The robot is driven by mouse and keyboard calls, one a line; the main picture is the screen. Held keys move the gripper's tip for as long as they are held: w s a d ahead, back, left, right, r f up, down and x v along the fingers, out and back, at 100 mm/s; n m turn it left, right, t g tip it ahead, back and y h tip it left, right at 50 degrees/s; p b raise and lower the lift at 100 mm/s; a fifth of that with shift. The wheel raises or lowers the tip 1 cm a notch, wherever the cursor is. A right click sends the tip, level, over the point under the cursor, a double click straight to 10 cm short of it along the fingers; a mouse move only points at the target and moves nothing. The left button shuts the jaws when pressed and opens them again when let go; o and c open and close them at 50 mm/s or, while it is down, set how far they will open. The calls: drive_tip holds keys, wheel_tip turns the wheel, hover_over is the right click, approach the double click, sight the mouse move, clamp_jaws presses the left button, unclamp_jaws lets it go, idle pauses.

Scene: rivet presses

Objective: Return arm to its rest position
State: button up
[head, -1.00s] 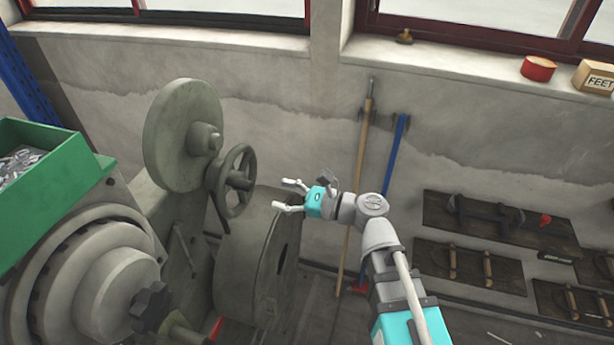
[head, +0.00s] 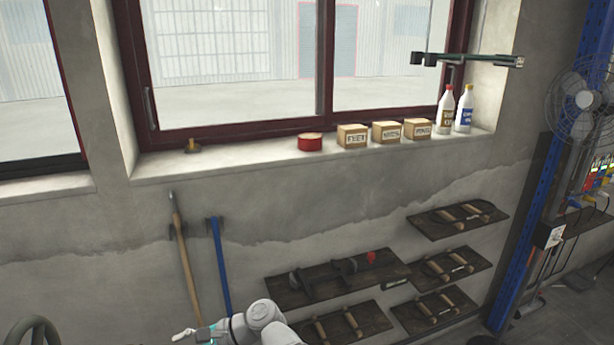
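My gripper (head: 184,335) shows at the bottom edge of the head view, left of centre, and is partly cut off by the frame. One pale finger points left. Whether the fingers are apart cannot be made out, and no object shows in them. My arm's white and grey links come up from the bottom edge beside it. The gripper appears in front of the wall, below two long-handled tools, one with a wooden handle (head: 183,255) and one with a blue handle (head: 219,265).
Dark wall shelves (head: 335,280) with tools are right of my arm. A window sill (head: 250,158) holds a red tin (head: 310,142), several boxes and two bottles (head: 446,110). A blue post (head: 540,190) and a fan (head: 583,100) stand at right. A handwheel (head: 32,332) peeks in at lower left.

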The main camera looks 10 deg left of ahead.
drive_tip(key=w+d+f+n+t+h+b, duration=0.25)
drive_tip(key=w+d+f, duration=0.45)
drive_tip(key=d, duration=0.4)
drive_tip(key=w+d+f+n+t+h+b, duration=0.1)
drive_tip(key=w+d+f+t+h+b, duration=0.2)
drive_tip(key=w+d+f, duration=0.7)
drive_tip(key=d+f+n+h+b, duration=0.1)
drive_tip(key=d+f+h+b, duration=0.1)
drive_tip(key=d, duration=1.3)
drive_tip(key=d+f+n+h+b, duration=0.1)
drive_tip(key=d+f+h+b, duration=0.2)
drive_tip(key=d, duration=1.3)
drive_tip(key=shift+f+n+h, duration=0.35)
drive_tip(key=shift+f+h, duration=0.45)
drive_tip(key=shift+h, duration=0.45)
drive_tip(key=shift+c, duration=0.8)
drive_tip(key=shift+a, duration=0.1)
